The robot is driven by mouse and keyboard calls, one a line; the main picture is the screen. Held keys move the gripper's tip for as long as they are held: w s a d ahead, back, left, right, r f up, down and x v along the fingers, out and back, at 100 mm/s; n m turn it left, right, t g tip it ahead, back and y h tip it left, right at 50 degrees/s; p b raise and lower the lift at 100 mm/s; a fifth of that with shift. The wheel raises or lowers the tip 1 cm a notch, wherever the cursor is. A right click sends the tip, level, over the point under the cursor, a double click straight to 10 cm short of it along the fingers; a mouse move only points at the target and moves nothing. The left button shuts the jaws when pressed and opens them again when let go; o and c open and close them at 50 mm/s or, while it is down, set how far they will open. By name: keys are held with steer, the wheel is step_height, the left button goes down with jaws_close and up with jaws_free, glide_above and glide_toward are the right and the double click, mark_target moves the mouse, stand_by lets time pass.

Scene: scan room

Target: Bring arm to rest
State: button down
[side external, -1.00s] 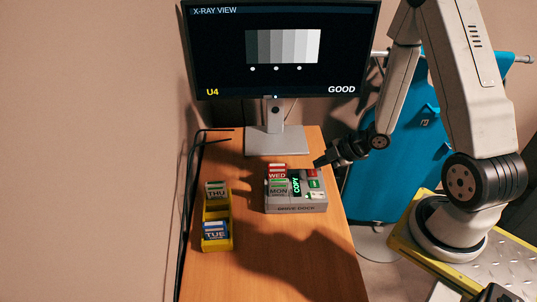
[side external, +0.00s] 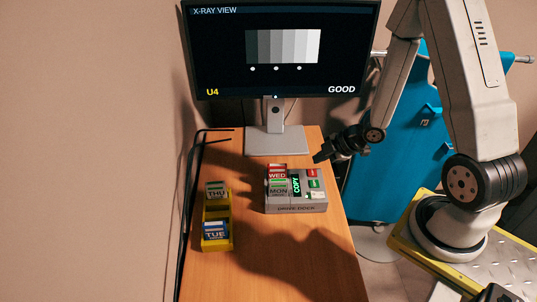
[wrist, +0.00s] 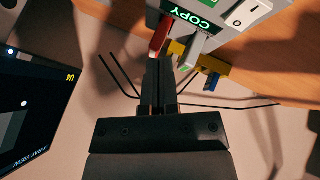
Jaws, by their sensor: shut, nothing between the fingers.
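My gripper (side external: 321,157) is shut and empty. In the side external view it hangs above the back right of the grey drive dock (side external: 296,208), near the table's right edge, apart from the dock. In the wrist view my gripper (wrist: 160,66) shows its two dark fingers together, with the dock (wrist: 235,40) and its COPY label at the top.
The dock holds cartridges marked WED (side external: 277,173) and MON (side external: 278,191). A yellow holder (side external: 218,244) with THU (side external: 215,188) and TUE (side external: 214,230) cartridges stands to its left. The monitor (side external: 285,85) stands behind. The front of the wooden table (side external: 280,270) is clear.

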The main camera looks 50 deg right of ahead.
steer(key=s+a+r+m+g+h, duration=0.2)
steer(key=s+a+r+m+g, duration=0.3)
steer(key=a+r+m, duration=0.5)
steer(key=shift+s+r+m+h, duration=0.4)
steer(key=shift+r+m, duration=0.15)
steer(key=shift+m, duration=0.95)
steer(key=shift+w, duration=0.1)
stand_by(0.7)
